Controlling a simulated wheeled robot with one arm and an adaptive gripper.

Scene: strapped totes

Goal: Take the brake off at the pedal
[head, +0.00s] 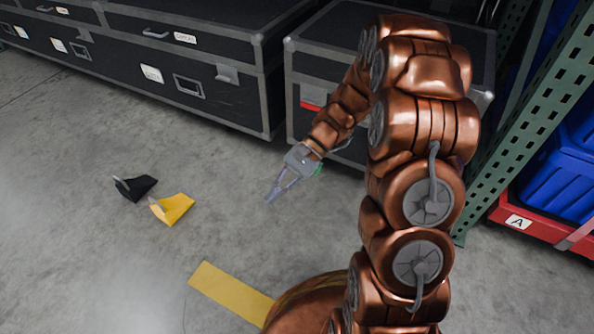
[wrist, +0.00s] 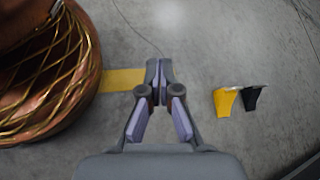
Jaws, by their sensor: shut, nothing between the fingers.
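No brake pedal can be made out in either view. In the head view a red wheeled base or cart (head: 545,236) with an "A" label stands at the right edge, partly cut off by the frame and behind a green rack post. Blue totes (head: 575,165) with a grey strap sit on it. My gripper (head: 271,196) hangs over the bare floor left of the cart, well apart from it. In the wrist view my gripper (wrist: 159,70) has its fingertips together, with nothing between them.
Black road cases (head: 230,95) line the back. A green perforated post (head: 520,125) stands between my arm and the cart. A yellow wedge (head: 176,209) and a black wedge (head: 135,187) lie on the floor at left. Yellow tape (head: 230,290) marks otherwise open floor.

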